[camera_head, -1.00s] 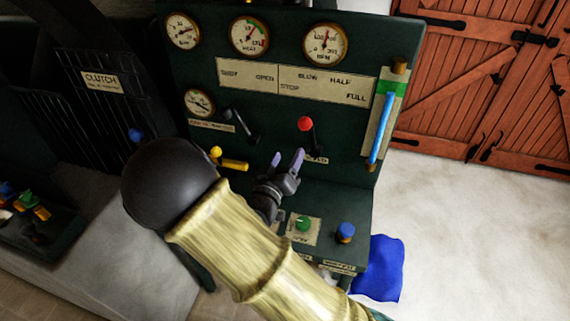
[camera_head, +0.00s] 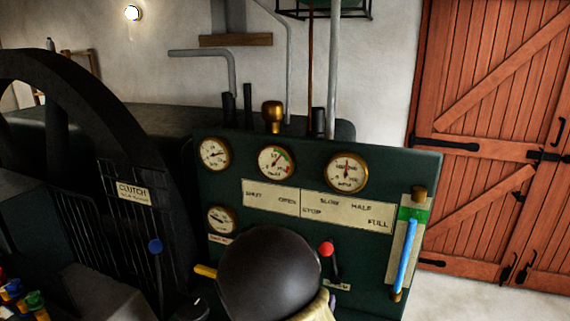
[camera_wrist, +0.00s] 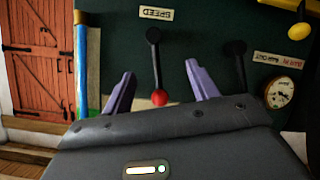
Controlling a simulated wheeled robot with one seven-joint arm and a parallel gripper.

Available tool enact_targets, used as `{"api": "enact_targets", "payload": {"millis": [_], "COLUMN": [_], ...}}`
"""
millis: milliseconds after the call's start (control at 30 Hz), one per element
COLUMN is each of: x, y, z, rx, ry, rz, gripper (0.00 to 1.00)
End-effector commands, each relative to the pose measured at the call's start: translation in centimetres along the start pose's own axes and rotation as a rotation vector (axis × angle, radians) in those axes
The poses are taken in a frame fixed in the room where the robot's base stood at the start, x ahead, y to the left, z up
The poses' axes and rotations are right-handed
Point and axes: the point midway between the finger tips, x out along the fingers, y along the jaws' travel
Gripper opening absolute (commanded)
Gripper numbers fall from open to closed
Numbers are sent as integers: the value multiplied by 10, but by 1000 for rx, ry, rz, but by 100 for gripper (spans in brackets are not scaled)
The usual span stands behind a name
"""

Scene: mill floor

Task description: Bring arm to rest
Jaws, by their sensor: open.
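My gripper (camera_wrist: 160,90) is in the wrist view, its two purple fingers apart with nothing between them that it grips. The red-knobbed speed lever (camera_wrist: 158,97) shows between the fingers, beyond them; I cannot tell the exact gap. In the head view the same red knob (camera_head: 326,249) stands on the green control panel (camera_head: 300,225), just right of my arm's dark round joint. A black-knobbed lever (camera_wrist: 236,50) is right of the speed lever in the wrist view.
Gauges (camera_head: 276,162) and a blue sight tube (camera_head: 406,255) are on the panel. A yellow handle (camera_head: 205,271) sticks out left of my arm.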

Motion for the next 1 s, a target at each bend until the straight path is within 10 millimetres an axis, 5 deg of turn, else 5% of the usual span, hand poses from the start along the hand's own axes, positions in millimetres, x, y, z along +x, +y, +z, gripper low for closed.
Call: {"api": "enact_targets", "payload": {"millis": [233, 500, 800, 1000], "x": [-16, -68, -128, -135], "y": [16, 50, 108, 114], "z": [28, 50, 78, 82], "rx": [122, 134, 44, 27], "ry": [-309, -584, -812, -841], "rz": [-229, -398, -413, -407], "gripper": [59, 59, 59, 59]}}
